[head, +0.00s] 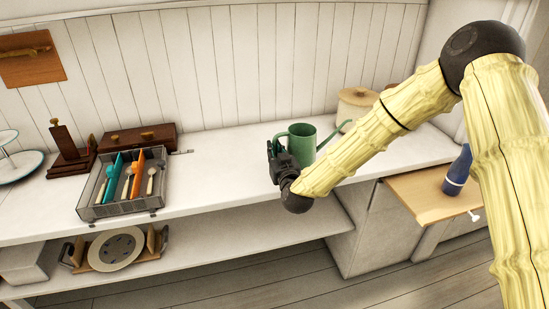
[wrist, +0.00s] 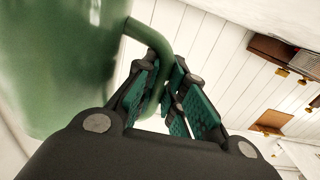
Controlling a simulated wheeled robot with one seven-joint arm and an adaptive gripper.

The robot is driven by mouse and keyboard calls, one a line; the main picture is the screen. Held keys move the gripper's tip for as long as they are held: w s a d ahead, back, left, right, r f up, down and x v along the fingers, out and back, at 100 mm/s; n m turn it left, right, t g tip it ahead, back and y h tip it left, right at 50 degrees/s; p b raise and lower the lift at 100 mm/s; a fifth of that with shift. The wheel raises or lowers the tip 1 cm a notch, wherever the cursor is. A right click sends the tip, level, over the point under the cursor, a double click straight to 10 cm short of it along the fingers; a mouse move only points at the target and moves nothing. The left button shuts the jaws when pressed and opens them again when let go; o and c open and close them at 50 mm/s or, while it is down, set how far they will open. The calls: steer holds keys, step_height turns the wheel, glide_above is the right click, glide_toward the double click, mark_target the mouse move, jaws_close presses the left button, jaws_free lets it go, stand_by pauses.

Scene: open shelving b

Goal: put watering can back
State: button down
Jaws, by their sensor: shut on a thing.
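The green watering can (head: 303,146) is at the middle right of the white counter, upright, with its spout pointing right. I cannot tell whether its base touches the counter. My gripper (head: 279,152) is at its left side. In the wrist view the can's body (wrist: 60,60) fills the upper left, and its curved handle (wrist: 150,37) runs down between the teal finger pads. My gripper (wrist: 171,92) is shut on that handle. My arm hides part of the counter to the can's right.
A beige lidded pot (head: 357,104) stands behind the can. A grey cutlery tray (head: 124,207) and a dark wooden box (head: 138,139) are at left. A blue bottle (head: 458,168) stands on a pulled-out wooden board (head: 420,203) at right. The counter (head: 222,160) between tray and can is clear.

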steer(key=shift+w, duration=0.2)
steer(key=shift+f, duration=1.7)
steer(key=shift+f, duration=0.15)
steer(key=c, duration=1.5)
jaws_free()
steer(key=shift+s+p, duration=0.1)
steer(key=shift+p, duration=0.2)
steer(key=b+v, duration=0.1)
steer(key=v, duration=1.1)
